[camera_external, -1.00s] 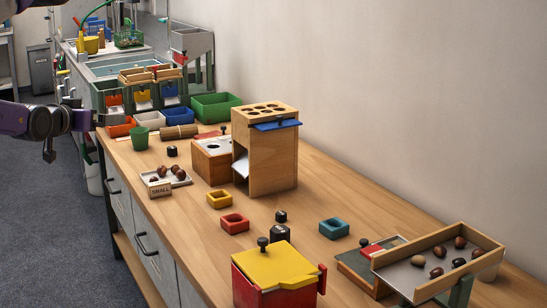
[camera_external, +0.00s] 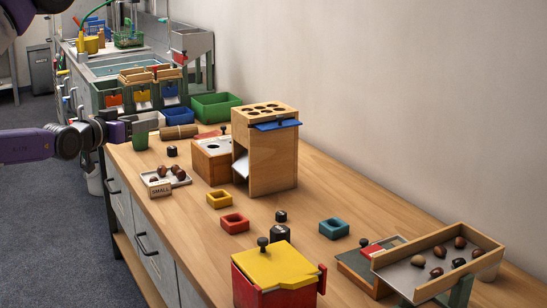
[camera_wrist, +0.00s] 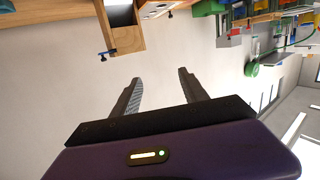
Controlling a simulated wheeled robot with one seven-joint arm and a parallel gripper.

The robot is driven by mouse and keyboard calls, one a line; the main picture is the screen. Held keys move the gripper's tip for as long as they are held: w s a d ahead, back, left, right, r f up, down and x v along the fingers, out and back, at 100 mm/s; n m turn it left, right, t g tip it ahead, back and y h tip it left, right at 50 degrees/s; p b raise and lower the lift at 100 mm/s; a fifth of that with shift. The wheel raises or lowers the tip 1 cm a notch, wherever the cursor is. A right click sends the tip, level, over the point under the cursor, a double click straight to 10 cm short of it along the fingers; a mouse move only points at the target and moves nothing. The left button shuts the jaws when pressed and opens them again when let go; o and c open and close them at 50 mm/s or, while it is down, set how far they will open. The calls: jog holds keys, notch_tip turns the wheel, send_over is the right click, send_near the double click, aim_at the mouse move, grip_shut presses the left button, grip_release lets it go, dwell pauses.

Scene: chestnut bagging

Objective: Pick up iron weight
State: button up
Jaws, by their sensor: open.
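Several small black weights stand on the wooden bench. One black weight (camera_external: 172,151) is at the left, behind the tray marked SMALL. Another small one (camera_external: 281,216) is near the middle, with a larger black weight (camera_external: 280,234) just in front of it. I cannot tell from the picture which of them is the iron weight. My gripper (camera_external: 138,124) is above the bench's far left part, by the green cup, apart from the weights. In the wrist view my gripper (camera_wrist: 157,80) is open and empty, with wall behind its fingers. No weight is clearly visible there.
A wooden tower (camera_external: 272,165) stands mid-bench; it also shows in the wrist view (camera_wrist: 125,38). A green cup (camera_external: 140,140) is beside my gripper. A yellow-lidded red box (camera_external: 275,265) is at the front.

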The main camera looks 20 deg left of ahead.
jog(key=w+d+f+m+g+h+b, duration=0.1)
jog(key=w+d+f+m+g+h, duration=0.1)
jog(key=d+f, duration=0.5)
jog(key=w+d+f+m+g+h, duration=0.2)
jog(key=d+f, duration=0.2)
jog(key=d, duration=0.7)
jog(key=w+d+f+m+g+h+b, duration=0.1)
jog(key=w+d+f+m+g+h, duration=0.1)
jog(key=d+f, duration=0.5)
jog(key=g, duration=0.1)
send_near(279, 213)
jog(key=shift+w+d+m+y, duration=0.1)
jog(key=shift+d+m+y, duration=0.25)
jog(key=shift+d, duration=0.55)
jog(key=shift+w+f, duration=0.1)
jog(key=shift+f, duration=0.15)
jog(key=x, duration=0.7)
jog(key=shift+w, duration=0.35)
grip_shut()
